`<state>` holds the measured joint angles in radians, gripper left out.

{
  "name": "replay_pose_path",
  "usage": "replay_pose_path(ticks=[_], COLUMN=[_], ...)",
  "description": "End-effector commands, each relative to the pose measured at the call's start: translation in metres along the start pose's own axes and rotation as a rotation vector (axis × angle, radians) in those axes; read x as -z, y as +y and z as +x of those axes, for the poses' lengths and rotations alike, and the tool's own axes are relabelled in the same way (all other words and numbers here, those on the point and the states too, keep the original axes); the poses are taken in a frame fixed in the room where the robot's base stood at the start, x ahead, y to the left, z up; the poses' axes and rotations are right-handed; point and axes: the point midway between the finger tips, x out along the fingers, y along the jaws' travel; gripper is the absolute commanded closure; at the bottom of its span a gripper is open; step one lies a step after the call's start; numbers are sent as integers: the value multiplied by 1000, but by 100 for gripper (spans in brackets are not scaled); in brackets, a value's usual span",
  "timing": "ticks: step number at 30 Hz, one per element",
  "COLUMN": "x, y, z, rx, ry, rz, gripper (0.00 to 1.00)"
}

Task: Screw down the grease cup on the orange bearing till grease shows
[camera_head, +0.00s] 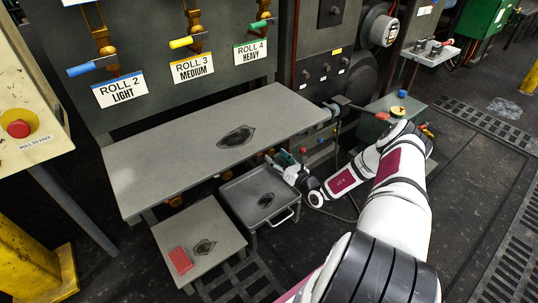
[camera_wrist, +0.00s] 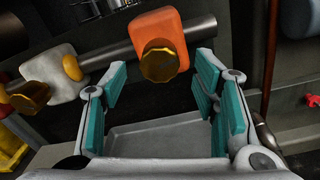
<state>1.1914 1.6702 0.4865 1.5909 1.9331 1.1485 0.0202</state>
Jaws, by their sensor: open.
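In the wrist view, the orange bearing (camera_wrist: 155,27) sits on a grey shaft at the top centre. A faceted brass grease cup (camera_wrist: 159,63) is on its near, lower side. My gripper (camera_wrist: 160,88) is open, its teal-padded fingers to the left and right and nearer to me than the cup. Nothing is between the pads, and the cup appears beyond the fingertips. In the head view, my gripper (camera_head: 283,160) reaches in at the right front edge of the grey table; the orange bearing cannot be clearly made out there.
A white bearing (camera_wrist: 52,72) with its own brass cup (camera_wrist: 30,96) is on the left. A grey tray (camera_head: 258,194) stands below my gripper. The large grey table (camera_head: 180,165) overhangs the area.

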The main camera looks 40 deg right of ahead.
Motion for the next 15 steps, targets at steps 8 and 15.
replay_pose_path(ticks=[8,15], x=[1,0], y=[0,0], z=[40,49], rx=[-2,-1], ry=[-1,0], rz=[-2,-1], gripper=[45,45])
